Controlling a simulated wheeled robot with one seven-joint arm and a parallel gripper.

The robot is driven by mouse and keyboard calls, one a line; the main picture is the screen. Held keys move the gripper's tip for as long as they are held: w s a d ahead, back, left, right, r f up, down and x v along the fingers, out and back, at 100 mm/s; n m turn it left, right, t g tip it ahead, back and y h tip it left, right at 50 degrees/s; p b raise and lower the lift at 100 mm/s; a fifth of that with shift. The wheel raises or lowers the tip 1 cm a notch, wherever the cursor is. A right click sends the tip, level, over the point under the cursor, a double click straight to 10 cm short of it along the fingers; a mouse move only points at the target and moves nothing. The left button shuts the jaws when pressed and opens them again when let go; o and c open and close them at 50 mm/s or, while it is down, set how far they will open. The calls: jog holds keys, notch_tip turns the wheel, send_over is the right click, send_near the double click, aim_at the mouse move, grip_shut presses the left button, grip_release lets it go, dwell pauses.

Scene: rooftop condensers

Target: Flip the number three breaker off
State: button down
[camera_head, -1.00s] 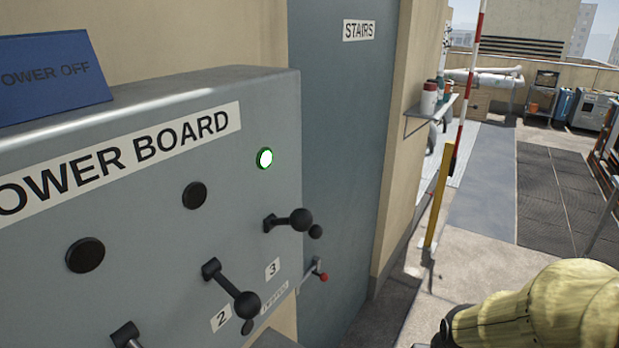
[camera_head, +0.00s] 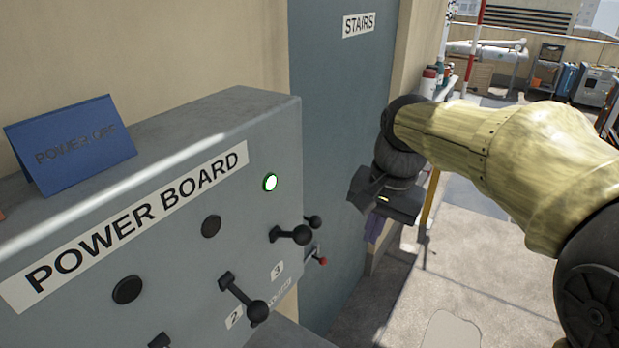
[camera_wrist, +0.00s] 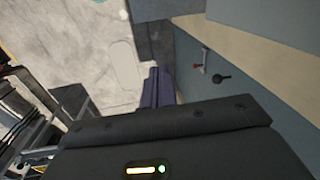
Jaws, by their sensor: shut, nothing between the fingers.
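The grey power board (camera_head: 180,262) is at the left of the head view. The number three breaker (camera_head: 292,235) is a black lever with a round knob above the "3" label (camera_head: 277,271); it sticks out nearly level. The round lamp (camera_head: 270,182) above it glows white with a green rim. The number two lever (camera_head: 245,298) hangs lower, and the lamp above it is dark. My gripper (camera_head: 374,232) is shut and empty, to the right of the board, apart from the lever. Its purple-grey fingers also show in the wrist view (camera_wrist: 157,88).
A blue "POWER OFF" sign (camera_head: 75,148) stands on the board. A black knob (camera_head: 315,221) and a red-tipped handle (camera_head: 322,261) sit beyond the number three lever. A grey stairs door (camera_head: 340,110) is behind. Open floor (camera_head: 480,300) lies at the right.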

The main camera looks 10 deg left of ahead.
jog(key=s+a+r+p, duration=0.1)
jog(key=a+r+p, duration=0.3)
jog(key=r, duration=0.7)
notch_tip(320, 180, up, 12)
jog(key=m+g+p, duration=0.1)
jog(key=g+p, duration=0.1)
send_over(304, 226)
jog(key=w+d, duration=0.2)
jog(key=d, duration=0.1)
jog(key=shift+s+f, duration=0.1)
jog(key=shift+s, duration=0.1)
jog(key=shift+a+f, duration=0.1)
jog(key=f, duration=0.4)
jog(key=s+a+f+p, duration=0.1)
jog(key=f, duration=0.4)
jog(key=a+f, duration=0.1)
jog(key=f, duration=0.3)
jog(key=shift+s+a+f, duration=0.1)
jog(key=shift+s+f, duration=0.15)
jog(key=shift+f, duration=0.05)
